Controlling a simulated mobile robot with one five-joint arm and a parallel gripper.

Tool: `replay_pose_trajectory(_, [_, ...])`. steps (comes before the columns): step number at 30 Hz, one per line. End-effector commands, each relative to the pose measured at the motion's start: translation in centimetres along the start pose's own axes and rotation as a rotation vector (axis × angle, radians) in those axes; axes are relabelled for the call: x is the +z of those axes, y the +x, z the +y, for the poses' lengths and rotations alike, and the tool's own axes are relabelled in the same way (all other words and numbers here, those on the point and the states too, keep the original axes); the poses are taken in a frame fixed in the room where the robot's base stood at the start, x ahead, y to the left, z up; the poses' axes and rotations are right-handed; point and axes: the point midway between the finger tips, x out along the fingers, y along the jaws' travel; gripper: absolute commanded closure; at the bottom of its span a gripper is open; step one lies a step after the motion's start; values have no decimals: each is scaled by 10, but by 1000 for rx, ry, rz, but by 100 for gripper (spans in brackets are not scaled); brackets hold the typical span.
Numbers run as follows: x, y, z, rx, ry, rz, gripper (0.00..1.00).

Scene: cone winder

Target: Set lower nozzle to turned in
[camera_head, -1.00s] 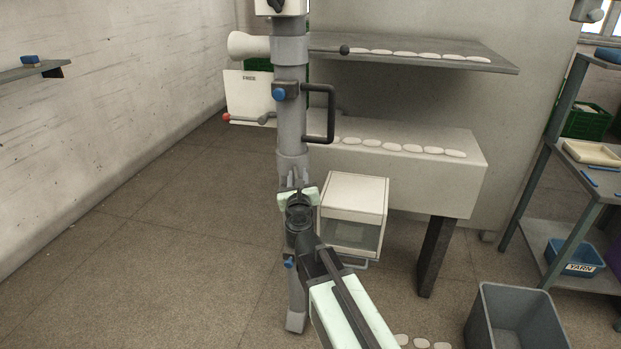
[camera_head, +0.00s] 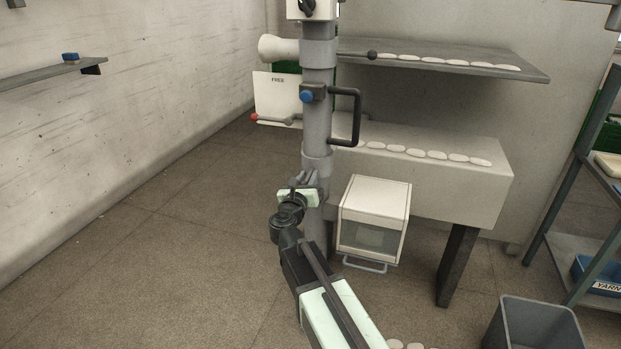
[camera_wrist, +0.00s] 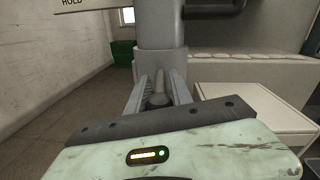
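A grey upright pipe (camera_head: 318,110) stands in the middle of the head view. A pale flared nozzle (camera_head: 279,48) sticks out to the left from its upper collar. I cannot make out the lower nozzle clearly; my arm covers the pipe's lower part. My gripper (camera_head: 306,181) is at the pipe below the lower collar (camera_head: 317,165). In the wrist view its two fingers (camera_wrist: 158,88) stand apart and point at the pipe (camera_wrist: 160,50). A short dark grey rounded piece (camera_wrist: 157,99) shows between them, with no clear contact.
A black handle (camera_head: 356,117) and a red-tipped lever (camera_head: 255,118) are on the pipe above my gripper. A white box (camera_head: 375,212) with a window is close on the right. A grey bin (camera_head: 535,325) is at lower right. The floor to the left is clear.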

Motion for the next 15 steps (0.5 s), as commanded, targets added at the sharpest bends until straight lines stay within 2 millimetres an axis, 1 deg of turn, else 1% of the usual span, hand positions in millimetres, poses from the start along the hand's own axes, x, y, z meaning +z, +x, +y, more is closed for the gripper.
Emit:
replay_pose_trajectory(11, [-1, -1, -2, -3, 1, 2, 66])
replay_pose_trajectory(14, [-1, -8, -3, -3, 1, 1, 66])
replay_pose_trajectory(15, [-1, -14, -3, -3, 1, 1, 66])
